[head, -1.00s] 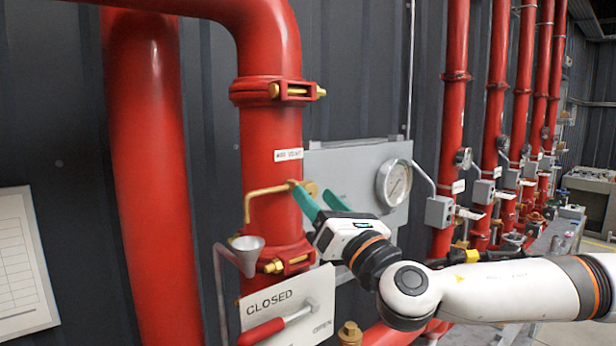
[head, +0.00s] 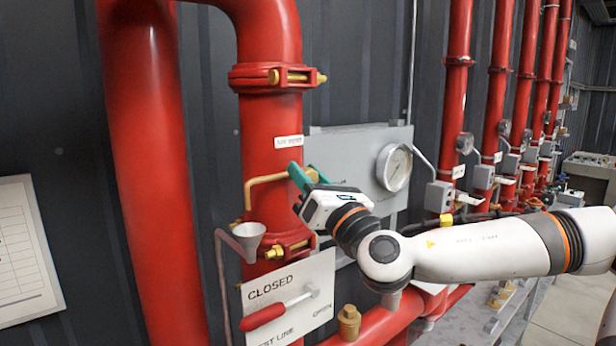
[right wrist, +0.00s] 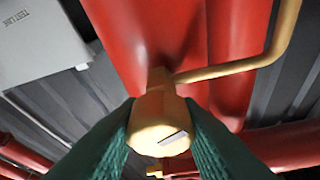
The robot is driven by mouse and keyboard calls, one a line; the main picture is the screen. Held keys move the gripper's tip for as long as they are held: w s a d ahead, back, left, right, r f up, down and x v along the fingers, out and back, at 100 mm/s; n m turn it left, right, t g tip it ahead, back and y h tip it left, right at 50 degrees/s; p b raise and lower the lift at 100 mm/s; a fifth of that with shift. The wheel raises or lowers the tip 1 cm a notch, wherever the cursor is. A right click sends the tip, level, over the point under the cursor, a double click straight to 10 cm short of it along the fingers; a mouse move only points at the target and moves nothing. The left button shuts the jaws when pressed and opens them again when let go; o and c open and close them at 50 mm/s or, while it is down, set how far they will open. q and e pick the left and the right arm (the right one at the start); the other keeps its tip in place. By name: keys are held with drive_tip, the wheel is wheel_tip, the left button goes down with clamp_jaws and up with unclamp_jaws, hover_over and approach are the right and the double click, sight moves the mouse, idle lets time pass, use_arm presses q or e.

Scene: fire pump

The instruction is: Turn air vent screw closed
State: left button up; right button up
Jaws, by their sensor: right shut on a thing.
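The air vent screw (right wrist: 160,122) is a brass fitting with a slot in its face, seen close up in the right wrist view. A thin brass tube (head: 262,180) runs from it across the red pipe (head: 272,132). A white label (head: 288,141) is on the pipe above. My right gripper (head: 300,175) is at the vent, its two green fingers on either side of the screw. In the right wrist view the fingers (right wrist: 160,140) are shut on the screw head. In the head view the gripper hides the screw. My left gripper is not in view.
A grey metal funnel (head: 248,238) stands below the tube. A CLOSED/OPEN plate (head: 318,292) with a red lever (head: 264,316) is below. A pressure gauge (head: 394,167) on a grey panel (head: 345,150) is right of the gripper. More red pipes stand at right.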

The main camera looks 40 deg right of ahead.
drive_tip(key=shift+f+m+b, duration=0.2)
drive_tip(key=shift+m+b, duration=0.3)
drive_tip(key=shift+b, duration=0.3)
drive_tip(key=m+g+h+b, duration=0.1)
drive_tip(key=m+h+b, duration=0.2)
drive_tip(key=m+b, duration=0.2)
drive_tip(key=m+g+h+b, duration=0.1)
drive_tip(key=m+b, duration=0.1)
drive_tip(key=m, duration=0.1)
drive_tip(key=shift+m, duration=0.4)
drive_tip(key=m+g+b, duration=0.1)
drive_tip(key=m, duration=0.2)
drive_tip(key=shift+d+h, duration=0.1)
drive_tip(key=shift+h, duration=0.2)
drive_tip(key=m+g, duration=0.1)
drive_tip(key=m, duration=0.2)
drive_tip(key=shift+g+b, duration=0.3)
drive_tip(key=shift+b, duration=0.1)
drive_tip(key=m+g, duration=0.1)
drive_tip(key=m, duration=0.2)
drive_tip(key=shift+r, duration=0.1)
drive_tip(key=m+g+y+p, duration=0.1)
drive_tip(key=m, duration=0.2)
drive_tip(key=shift+m+g+y+p, duration=0.7)
drive_tip(key=shift+m+p, duration=0.15)
drive_tip(key=shift+m, duration=0.85)
drive_tip(key=shift+f, duration=0.25)
